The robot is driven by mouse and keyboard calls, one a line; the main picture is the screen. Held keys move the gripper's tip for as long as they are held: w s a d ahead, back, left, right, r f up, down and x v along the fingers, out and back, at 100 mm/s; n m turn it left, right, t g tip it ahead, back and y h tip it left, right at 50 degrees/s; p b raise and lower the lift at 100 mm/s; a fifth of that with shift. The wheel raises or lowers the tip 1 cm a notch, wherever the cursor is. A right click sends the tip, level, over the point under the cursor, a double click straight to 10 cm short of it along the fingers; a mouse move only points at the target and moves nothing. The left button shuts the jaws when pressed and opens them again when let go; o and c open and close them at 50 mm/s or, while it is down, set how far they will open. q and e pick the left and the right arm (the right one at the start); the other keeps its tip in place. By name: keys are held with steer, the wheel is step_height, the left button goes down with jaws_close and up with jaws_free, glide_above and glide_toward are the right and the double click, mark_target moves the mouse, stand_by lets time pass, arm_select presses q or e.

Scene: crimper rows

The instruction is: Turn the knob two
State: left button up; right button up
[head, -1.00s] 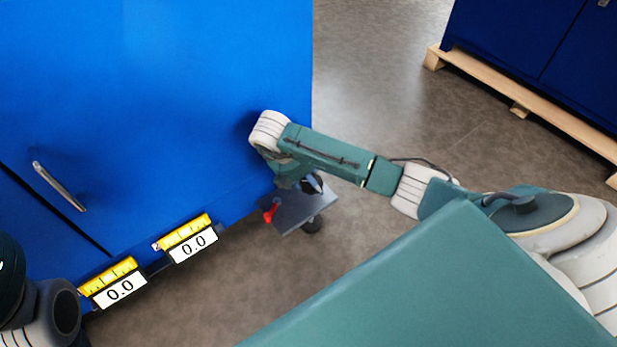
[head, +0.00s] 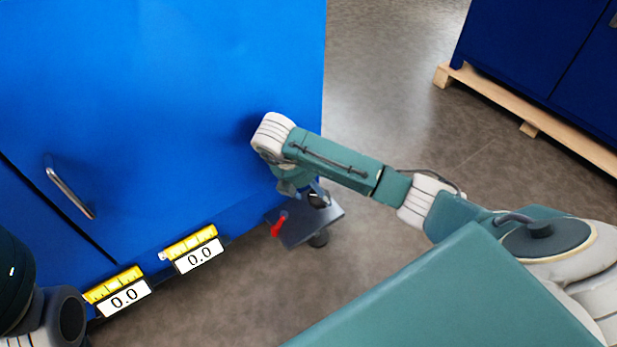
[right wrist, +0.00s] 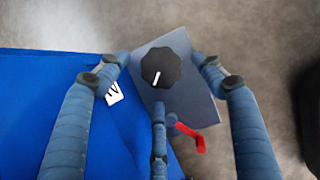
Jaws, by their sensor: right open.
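A black faceted knob (right wrist: 161,68) with a white pointer line sits on a grey plate (right wrist: 205,104) in the right wrist view. The plate (head: 330,222) also shows in the head view, sticking out from the blue cabinet's lower edge. A red lever (right wrist: 199,142) is by the plate's edge; it also shows in the head view (head: 278,226). My right gripper (right wrist: 159,72) is open, its fingers spread around the knob with visible gaps at both sides. In the head view the right gripper (head: 304,192) is over the plate. My left gripper is out of view.
The blue cabinet (head: 180,90) has a metal handle (head: 70,193). A second blue cabinet stands on a wooden pallet (head: 530,115) at the right. Grey floor lies clear between.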

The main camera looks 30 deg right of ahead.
steer(key=v, duration=0.8)
steer(key=shift+s, duration=0.1)
stand_by(0.3)
